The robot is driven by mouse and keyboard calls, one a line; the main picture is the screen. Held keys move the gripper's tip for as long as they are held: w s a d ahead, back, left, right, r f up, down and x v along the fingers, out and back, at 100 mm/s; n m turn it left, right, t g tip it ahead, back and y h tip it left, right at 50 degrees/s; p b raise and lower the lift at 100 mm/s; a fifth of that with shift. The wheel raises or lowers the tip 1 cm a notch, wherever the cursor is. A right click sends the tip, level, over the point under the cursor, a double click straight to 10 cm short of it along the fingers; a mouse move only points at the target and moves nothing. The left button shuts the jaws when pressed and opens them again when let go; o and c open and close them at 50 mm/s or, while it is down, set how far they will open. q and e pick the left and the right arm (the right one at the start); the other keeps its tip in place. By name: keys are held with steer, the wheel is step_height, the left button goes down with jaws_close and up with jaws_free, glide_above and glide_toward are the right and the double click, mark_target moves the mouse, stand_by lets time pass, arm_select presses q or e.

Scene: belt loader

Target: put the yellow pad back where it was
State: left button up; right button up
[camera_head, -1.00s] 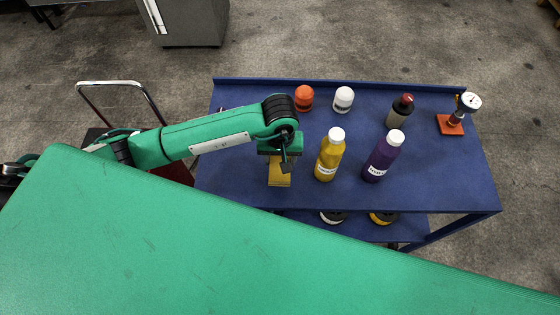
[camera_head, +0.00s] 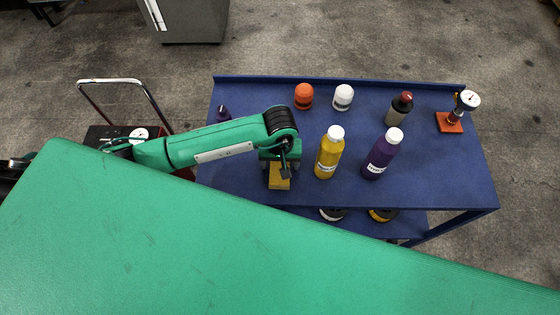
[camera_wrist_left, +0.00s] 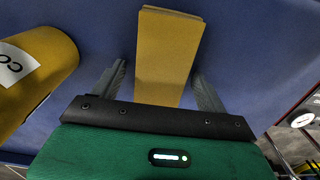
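In the left wrist view the pad (camera_wrist_left: 168,55) lies between the two spread fingers of my left gripper (camera_wrist_left: 163,88), with a gap visible on each side. The gripper is open, and the pad's end runs out of sight behind the gripper body. My right gripper is not in view.
A purple bottle (camera_head: 382,156) stands right of the yellow one. A green surface (camera_head: 200,250) fills the foreground.

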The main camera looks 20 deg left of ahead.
mark_target(280, 164)
arm_select(q)
steer(key=shift+r, duration=0.1)
steer(key=shift+w+r, duration=0.1)
steer(key=shift+r, duration=0.1)
step_height(280, 164, up, 12)
steer(key=b, duration=0.4)
steer(key=shift+f, duration=0.15)
